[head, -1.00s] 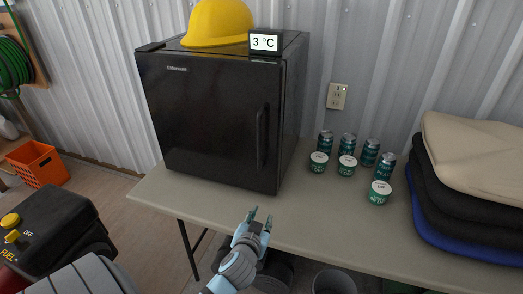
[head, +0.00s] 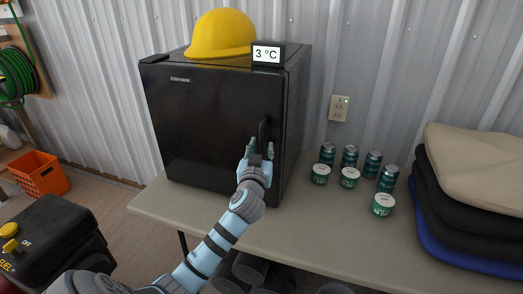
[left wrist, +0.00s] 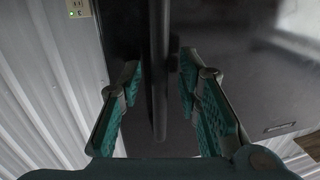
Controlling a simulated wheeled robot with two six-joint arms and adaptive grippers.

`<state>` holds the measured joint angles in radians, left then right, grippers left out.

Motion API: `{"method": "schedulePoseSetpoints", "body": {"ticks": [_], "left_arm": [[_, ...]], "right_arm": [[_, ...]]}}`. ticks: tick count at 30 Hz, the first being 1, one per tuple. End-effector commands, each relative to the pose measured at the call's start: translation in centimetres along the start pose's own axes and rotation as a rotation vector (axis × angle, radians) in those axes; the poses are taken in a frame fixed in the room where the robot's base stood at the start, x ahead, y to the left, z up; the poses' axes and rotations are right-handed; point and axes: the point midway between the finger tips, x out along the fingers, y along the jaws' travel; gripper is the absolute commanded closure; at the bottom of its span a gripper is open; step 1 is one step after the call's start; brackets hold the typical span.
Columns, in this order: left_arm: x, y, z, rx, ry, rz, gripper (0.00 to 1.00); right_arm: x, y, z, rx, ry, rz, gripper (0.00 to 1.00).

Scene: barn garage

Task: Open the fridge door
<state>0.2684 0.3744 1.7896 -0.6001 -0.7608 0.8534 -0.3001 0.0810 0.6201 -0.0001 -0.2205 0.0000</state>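The black mini fridge (head: 205,125) stands on the table with its door shut. Its vertical bar handle (head: 263,136) is near the right edge of the door. My left gripper (head: 261,148) is in front of the door at the handle's lower part. In the left wrist view the gripper (left wrist: 158,100) is open, with its green-padded fingers on either side of the handle (left wrist: 160,75). A gap shows between each finger and the bar. My right gripper is not in view.
A yellow hard hat (head: 221,34) and a 3 °C display (head: 267,54) sit on the fridge. Several cans (head: 350,156) and tubs (head: 349,178) stand to its right, before folded cloths (head: 470,225). The table (head: 330,230) is bare in front of them.

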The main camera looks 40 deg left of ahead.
Motion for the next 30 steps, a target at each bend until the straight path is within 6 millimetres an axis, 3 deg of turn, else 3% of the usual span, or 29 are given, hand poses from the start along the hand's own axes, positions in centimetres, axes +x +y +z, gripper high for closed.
{"method": "schedulePoseSetpoints", "body": {"ticks": [6, 12, 30], "left_arm": [[0.06, 0.02, 0.0, 0.0, 0.0, 0.001, 0.69], [0.04, 0.04, 0.01, 0.0, 0.0, 0.001, 1.0], [-0.78, 0.48, 0.0, 0.004, -0.002, 0.04, 1.0]], "right_arm": [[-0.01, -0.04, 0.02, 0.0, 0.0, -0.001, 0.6], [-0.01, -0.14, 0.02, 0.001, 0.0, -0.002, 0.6], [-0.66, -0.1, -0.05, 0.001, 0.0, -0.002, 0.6]]}}
